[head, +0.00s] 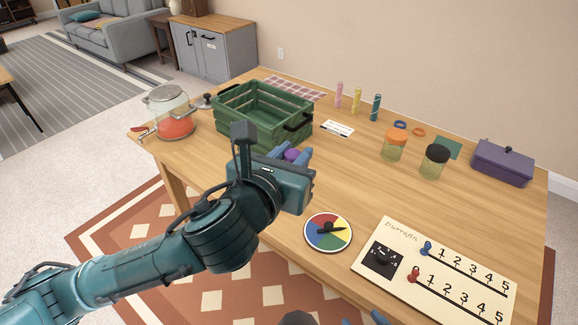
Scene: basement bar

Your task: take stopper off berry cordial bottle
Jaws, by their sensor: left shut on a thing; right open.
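My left gripper (293,154) is over the table in front of the green crate, its blue fingers shut on a rounded purple thing (292,155). The gripper body hides most of what is below it, so I cannot tell whether this is the stopper alone or part of the berry cordial bottle. No other part of a cordial bottle can be made out. Blue fingertips of my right gripper (363,320) show at the bottom edge, below the game board; this gripper is open, and most of it is out of the picture.
A green slatted crate (232,122) stands behind my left gripper, with a glass jar of red contents (174,127) to its left. A colour spinner (328,232) and game board (455,290) lie in front. Two lidded jars (395,150) and a purple box (503,165) stand right.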

